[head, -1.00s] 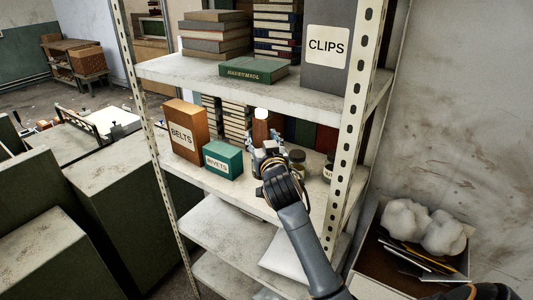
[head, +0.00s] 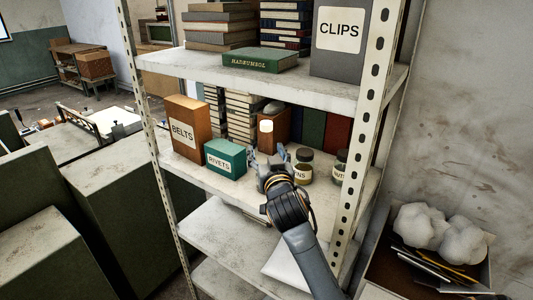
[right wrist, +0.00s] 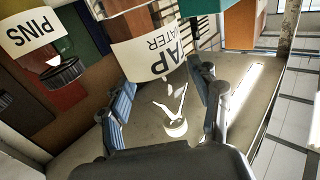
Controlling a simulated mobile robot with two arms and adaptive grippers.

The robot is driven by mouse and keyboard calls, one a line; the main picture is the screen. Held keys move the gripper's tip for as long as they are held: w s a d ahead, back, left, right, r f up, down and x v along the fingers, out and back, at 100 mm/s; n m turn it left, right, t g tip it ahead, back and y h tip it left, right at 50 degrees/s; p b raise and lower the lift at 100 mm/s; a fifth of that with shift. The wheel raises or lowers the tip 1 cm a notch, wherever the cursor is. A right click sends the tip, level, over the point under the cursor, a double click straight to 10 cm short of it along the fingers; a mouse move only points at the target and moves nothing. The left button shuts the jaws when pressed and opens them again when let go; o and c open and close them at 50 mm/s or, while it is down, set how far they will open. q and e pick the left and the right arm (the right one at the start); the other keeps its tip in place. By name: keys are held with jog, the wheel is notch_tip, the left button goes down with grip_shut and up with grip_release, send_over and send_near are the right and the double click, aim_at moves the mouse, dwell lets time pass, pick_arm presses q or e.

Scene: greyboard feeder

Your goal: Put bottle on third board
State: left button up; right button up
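The bottle (head: 266,127) stands upright on the shelf board that also holds the belts and rivets boxes. In the head view its pale top shows above my right gripper (head: 268,157), which hides its lower part. The right wrist view is inverted. There the bottle's label (right wrist: 147,52) reads "TAP WATER", with clear material and a small white cap (right wrist: 175,128) below it in the picture. My right gripper (right wrist: 165,88) is open, its fingers apart on either side of the bottle's upper part. Contact is not visible. My left gripper is not in view.
The rivets box (head: 225,158) and belts box (head: 187,130) stand to the left. The pins jar (head: 303,167) and another jar (head: 340,165) stand close on the right. The upper board (head: 230,75) overhangs them. The front shelf post (head: 360,150) stands at right. Lower boards (head: 215,225) have bare areas.

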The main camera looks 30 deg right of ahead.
jog(key=shift+o, duration=0.5)
jog(key=shift+s+a+r, duration=0.1)
jog(key=shift+a+r, duration=0.05)
pick_arm(q)
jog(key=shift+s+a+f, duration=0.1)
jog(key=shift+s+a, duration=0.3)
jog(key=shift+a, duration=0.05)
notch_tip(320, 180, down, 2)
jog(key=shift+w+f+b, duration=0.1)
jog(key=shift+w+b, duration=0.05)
jog(key=shift+b, duration=1.05)
pick_arm(e)
jog(key=v, duration=1.1)
jog(key=shift+s, duration=0.4)
jog(key=shift+a, duration=0.1)
